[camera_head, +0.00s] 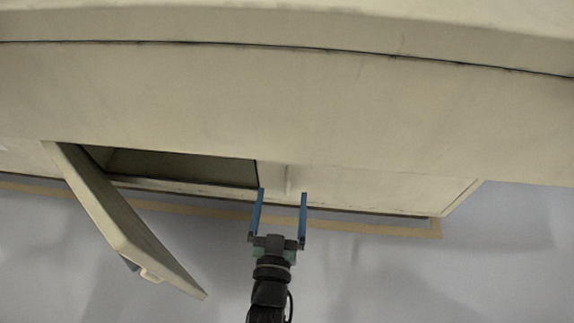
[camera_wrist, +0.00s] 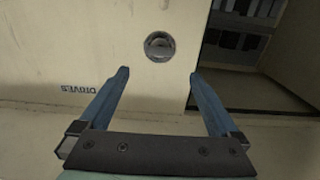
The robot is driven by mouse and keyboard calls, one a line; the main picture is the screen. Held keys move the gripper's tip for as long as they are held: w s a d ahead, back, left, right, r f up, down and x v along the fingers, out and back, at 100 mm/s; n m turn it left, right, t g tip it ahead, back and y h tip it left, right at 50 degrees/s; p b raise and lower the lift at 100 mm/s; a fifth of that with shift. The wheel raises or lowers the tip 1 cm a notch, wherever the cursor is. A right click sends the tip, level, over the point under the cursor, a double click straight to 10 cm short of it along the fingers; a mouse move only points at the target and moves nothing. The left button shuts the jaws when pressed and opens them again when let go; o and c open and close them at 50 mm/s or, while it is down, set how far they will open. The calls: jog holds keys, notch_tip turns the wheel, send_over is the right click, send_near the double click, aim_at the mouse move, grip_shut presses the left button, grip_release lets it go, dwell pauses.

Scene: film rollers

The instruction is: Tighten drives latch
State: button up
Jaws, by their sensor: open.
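The drives latch (camera_wrist: 159,46) is a round grey metal knob on a cream cabinet panel in the wrist view. Dark upside-down lettering that appears to read "DRIVES" (camera_wrist: 75,87) is on the same panel, to its left. In the head view a small pale upright piece (camera_head: 289,180), likely this latch, stands out from the panel. My gripper (camera_head: 283,193) is open and empty, with two blue fingers pointing at the panel. In the wrist view my gripper (camera_wrist: 159,73) has its fingertips on either side below the knob, apart from it. The gap in depth is hard to tell.
A cabinet door (camera_head: 125,220) hangs open at left in the head view, beside a dark open compartment (camera_head: 180,165). The compartment (camera_wrist: 235,75) is at right in the wrist view. A large cream overhang (camera_head: 290,100) lies above the panel. Pale floor (camera_head: 420,275) is clear at right.

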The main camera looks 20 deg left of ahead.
jog(key=b+x, duration=0.3)
jog(key=x, duration=0.6)
jog(key=shift+w, duration=0.15)
jog(key=c, duration=1.4)
jog(key=shift+o, duration=0.2)
jog(key=shift+m, duration=0.4)
jog(key=shift+d+f+m+b, duration=0.1)
jog(key=shift+m+b, duration=0.55)
jog(key=shift+m, duration=3.45)
jog(key=shift+d+f+m+b, duration=0.15)
jog(key=shift+m+b, duration=0.5)
jog(key=shift+m, duration=3.45)
